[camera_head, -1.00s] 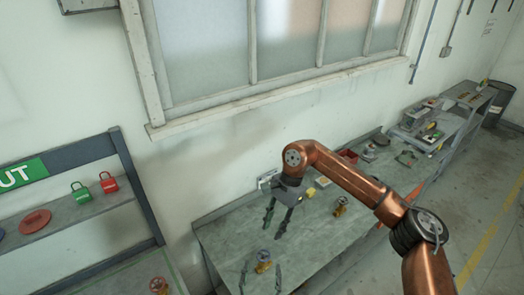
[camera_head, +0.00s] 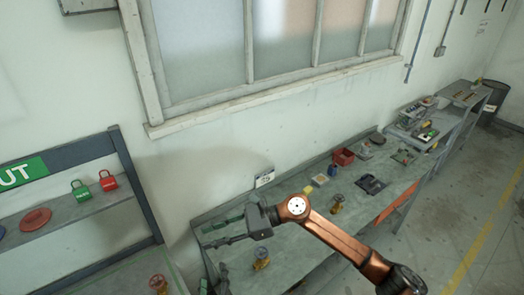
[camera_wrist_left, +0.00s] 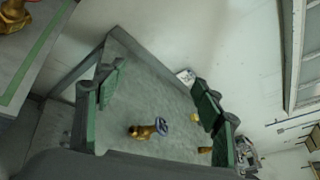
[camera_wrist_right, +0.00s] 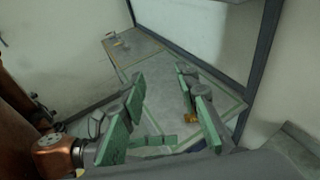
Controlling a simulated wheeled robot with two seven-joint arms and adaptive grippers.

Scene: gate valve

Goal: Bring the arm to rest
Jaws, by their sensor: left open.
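My right arm reaches in from the right in the head view. Its gripper (camera_head: 228,232) points left above the grey workbench (camera_head: 300,225), with its two fingers apart. The right wrist view shows these fingers (camera_wrist_right: 160,85) open with nothing between them. Of my left gripper (camera_head: 215,284), only fingertips show at the bottom edge of the head view. The left wrist view shows its green-padded fingers (camera_wrist_left: 155,85) spread wide and empty. A brass valve (camera_head: 262,258) with a handwheel stands on the bench near my grippers. It shows beyond the left fingers, apart from them (camera_wrist_left: 145,131).
A second brass valve (camera_head: 337,204), a red bin (camera_head: 343,157) and a dark object (camera_head: 371,184) are on the bench further right. A shelf with padlocks (camera_head: 80,190) stands at left, with a brass valve (camera_head: 158,284) below. A windowed wall rises behind.

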